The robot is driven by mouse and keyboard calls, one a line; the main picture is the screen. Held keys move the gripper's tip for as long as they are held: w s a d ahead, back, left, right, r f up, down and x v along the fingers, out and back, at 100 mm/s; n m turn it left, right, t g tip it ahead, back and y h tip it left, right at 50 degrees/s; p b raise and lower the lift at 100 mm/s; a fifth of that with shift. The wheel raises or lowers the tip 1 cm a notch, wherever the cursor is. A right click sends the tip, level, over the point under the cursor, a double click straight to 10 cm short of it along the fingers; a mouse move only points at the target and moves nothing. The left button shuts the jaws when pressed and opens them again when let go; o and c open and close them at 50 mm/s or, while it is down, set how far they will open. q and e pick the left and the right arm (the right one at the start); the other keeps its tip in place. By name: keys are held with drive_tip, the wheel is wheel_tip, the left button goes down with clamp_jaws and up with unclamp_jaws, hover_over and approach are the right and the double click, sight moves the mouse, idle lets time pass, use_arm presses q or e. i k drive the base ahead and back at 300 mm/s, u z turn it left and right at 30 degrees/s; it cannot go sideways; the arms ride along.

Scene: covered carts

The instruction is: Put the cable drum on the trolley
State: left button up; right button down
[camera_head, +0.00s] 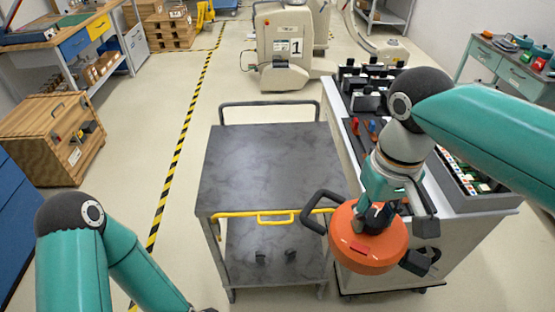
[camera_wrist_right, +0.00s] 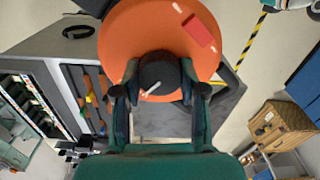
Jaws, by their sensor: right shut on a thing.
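The orange cable drum (camera_head: 352,254) has a dark hub and black handles. My right gripper (camera_head: 378,212) is shut on its hub and holds it up in front of the counter at the right, near the trolley's front right corner. In the right wrist view the drum (camera_wrist_right: 125,38) fills the upper middle, with the gripper's fingers (camera_wrist_right: 160,90) on both sides of the black hub (camera_wrist_right: 160,72). The trolley (camera_head: 265,165) has a bare dark grey top, a yellow front rail and a lower shelf. My left arm shows at the lower left; its gripper is out of the frame.
A white counter (camera_head: 470,205) with trays of parts stands close along the trolley's right side. A wooden crate (camera_head: 40,140) and a workbench (camera_head: 60,42) are at the left. A white machine (camera_head: 285,45) stands behind. The floor left of the trolley is clear.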

sight(254, 171)
drive_tip(key=z, duration=0.55)
drive_tip(key=i, duration=0.1)
drive_tip(key=u, duration=1.15)
drive_tip(key=k, duration=0.4)
drive_tip(key=u, duration=0.5)
drive_tip(key=i, duration=1.5)
drive_tip(key=z, duration=0.55)
